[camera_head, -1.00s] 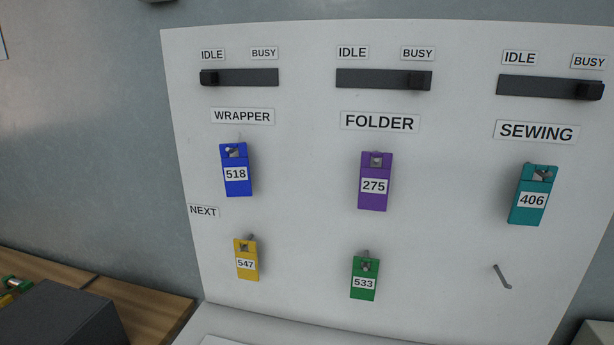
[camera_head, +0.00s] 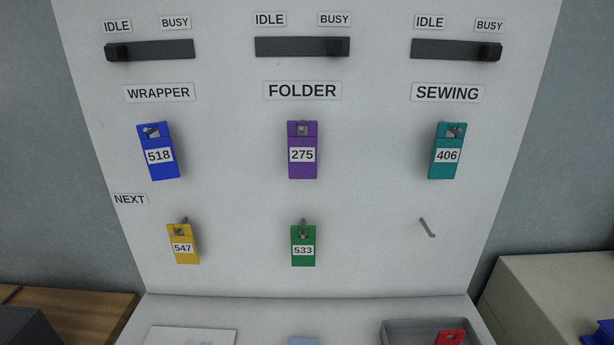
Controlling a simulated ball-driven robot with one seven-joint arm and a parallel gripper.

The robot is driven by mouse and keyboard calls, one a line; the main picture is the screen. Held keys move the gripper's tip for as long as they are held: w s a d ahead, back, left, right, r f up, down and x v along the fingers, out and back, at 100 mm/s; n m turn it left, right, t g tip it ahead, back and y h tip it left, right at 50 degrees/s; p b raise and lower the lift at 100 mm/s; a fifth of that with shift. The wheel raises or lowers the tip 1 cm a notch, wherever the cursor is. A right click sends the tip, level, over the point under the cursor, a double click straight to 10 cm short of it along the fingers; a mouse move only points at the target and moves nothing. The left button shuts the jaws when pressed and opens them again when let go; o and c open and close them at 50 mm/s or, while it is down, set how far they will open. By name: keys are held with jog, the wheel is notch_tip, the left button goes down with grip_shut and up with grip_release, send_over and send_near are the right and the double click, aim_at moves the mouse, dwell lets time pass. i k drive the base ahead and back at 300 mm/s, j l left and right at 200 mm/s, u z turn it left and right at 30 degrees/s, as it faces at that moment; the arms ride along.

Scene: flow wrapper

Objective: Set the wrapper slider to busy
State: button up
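The wrapper slider (camera_head: 117,54) is a small black knob at the left end of its dark track (camera_head: 160,50), under the IDLE label (camera_head: 117,26). The BUSY label (camera_head: 176,23) is above the right end of that track. The WRAPPER label (camera_head: 159,93) is below the track on the white board (camera_head: 230,200). My gripper is not in view.
The folder slider (camera_head: 335,47) and sewing slider (camera_head: 490,51) stand at their BUSY ends. Numbered tags hang below, such as blue 518 (camera_head: 158,152) and purple 275 (camera_head: 302,150). One hook (camera_head: 427,228) is bare. A grey tray (camera_head: 395,332) holds something red below the board.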

aim_at(113, 52)
jog(key=i+j+u, duration=0.3)
jog(key=j+u, duration=0.2)
jog(key=i+j+u, duration=0.5)
jog(key=k+j, duration=0.05)
jog(key=k, duration=0.05)
